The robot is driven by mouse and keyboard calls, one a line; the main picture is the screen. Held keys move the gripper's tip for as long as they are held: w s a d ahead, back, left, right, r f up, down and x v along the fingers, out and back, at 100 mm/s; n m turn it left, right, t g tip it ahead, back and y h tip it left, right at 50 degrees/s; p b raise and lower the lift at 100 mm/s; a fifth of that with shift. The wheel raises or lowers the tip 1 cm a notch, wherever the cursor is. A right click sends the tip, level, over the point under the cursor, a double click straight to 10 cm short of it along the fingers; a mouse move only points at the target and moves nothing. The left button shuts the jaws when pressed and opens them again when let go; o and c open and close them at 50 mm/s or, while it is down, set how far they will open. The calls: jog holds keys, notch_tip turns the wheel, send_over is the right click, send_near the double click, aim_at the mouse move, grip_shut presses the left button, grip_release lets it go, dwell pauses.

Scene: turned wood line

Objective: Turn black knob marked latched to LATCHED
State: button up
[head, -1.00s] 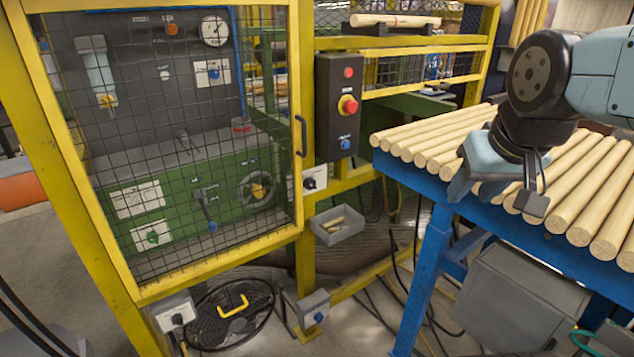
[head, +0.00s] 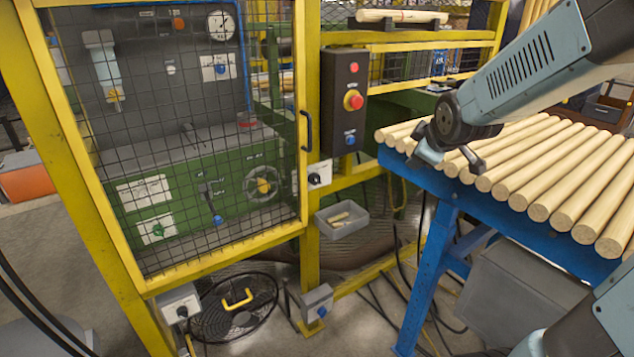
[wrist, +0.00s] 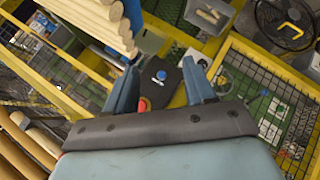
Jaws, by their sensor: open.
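A black knob (head: 316,179) sits on a small white plate on the yellow post, just below the gate handle. Another black knob (head: 182,311) is on a grey box at the lower left. I cannot read the marking on either, so I cannot tell which is marked latched. My gripper (head: 450,158) is empty, in front of the wooden rods and to the right of the post, apart from both knobs. In the wrist view its fingers (wrist: 160,88) are spread, with the black button panel (wrist: 158,76) seen beyond them.
The button panel (head: 343,100) with red and blue buttons stands above the plate. A yellow mesh gate (head: 300,215) is at left. A blue rack (head: 445,190) of wooden rods (head: 540,205) is at right. A grey bin (head: 340,222) sits below the plate.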

jog(key=w+a+f+n+t+y, duration=0.2)
jog(key=w+a+f+n, duration=0.2)
jog(key=w+f+n, duration=0.3)
jog(key=n+t+y, duration=0.3)
jog(key=n+y, duration=0.5)
jog(key=n, duration=0.7)
send_near(319, 181)
jog(key=x, duration=0.9)
jog(key=shift+w+a, duration=0.1)
jog(key=shift+a, duration=0.05)
jog(key=shift+c, duration=0.2)
